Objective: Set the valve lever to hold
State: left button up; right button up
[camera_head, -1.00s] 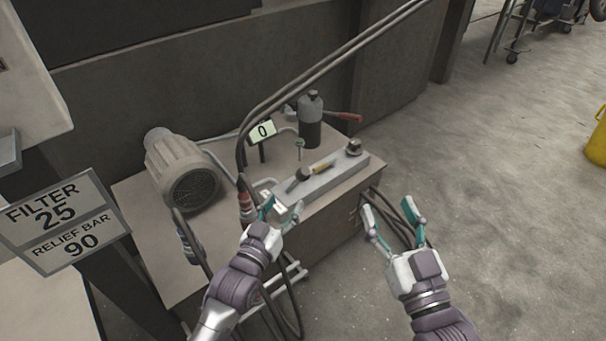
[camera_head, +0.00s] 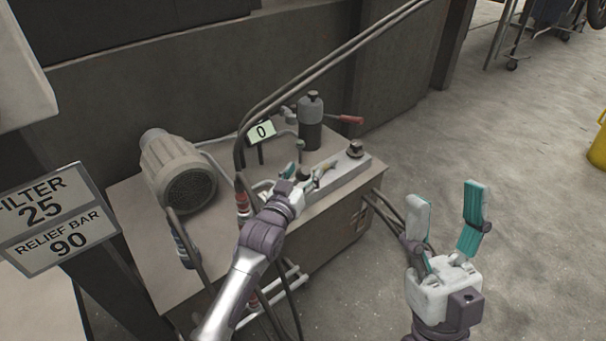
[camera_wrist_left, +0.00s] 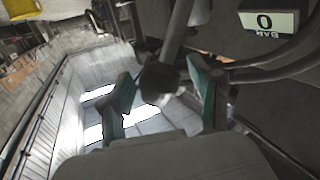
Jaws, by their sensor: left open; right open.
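The grey valve block (camera_head: 345,172) lies on top of the power unit's cabinet. My left gripper (camera_head: 297,172) is open over its near left end and hides the dark-knobbed lever there in the head view. In the left wrist view, a dark round knob on a grey shaft (camera_wrist_left: 160,78) lies between the two open teal fingers (camera_wrist_left: 160,98); I cannot tell whether they touch it. A yellow part (camera_head: 323,172) on the block shows just right of the gripper. My right gripper (camera_head: 447,222) is open and empty, over the floor right of the cabinet.
A display (camera_head: 262,131) reads 0, with BAR in the wrist view. A motor (camera_head: 178,172), dark cylinder (camera_head: 310,122), red handle (camera_head: 350,119) and hoses (camera_head: 330,68) crowd the unit. A sign (camera_head: 45,220) reads FILTER 25, RELIEF BAR 90.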

pick_arm(q)
grip_shut()
dwell(0.3)
